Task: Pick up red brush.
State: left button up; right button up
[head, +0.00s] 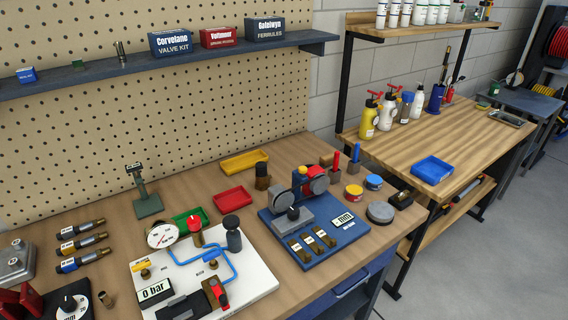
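A slim red upright handle (336,160), which looks like the red brush, stands in a small dark holder (333,175) toward the back right of the near bench. Its bristles cannot be made out. A similar blue upright handle (356,153) stands just to its right in another small holder. Neither of my grippers shows in the head view.
A blue device board (275,228) with a red round part lies left and in front of the red handle. A white gauge board (250,283), red tray (233,199) and yellow tray (244,161) take up the bench. A pegboard rises behind.

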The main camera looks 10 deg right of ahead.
aim_at(336, 154)
jog(key=i+l+u, duration=0.15)
jog(key=l+u, duration=0.3)
jog(key=l, duration=0.25)
jog(key=l+u, duration=0.45)
jog(key=l, duration=0.2)
jog(key=k+l+u, duration=0.1)
jog(key=l+u, duration=0.35)
jog(key=l, duration=0.25)
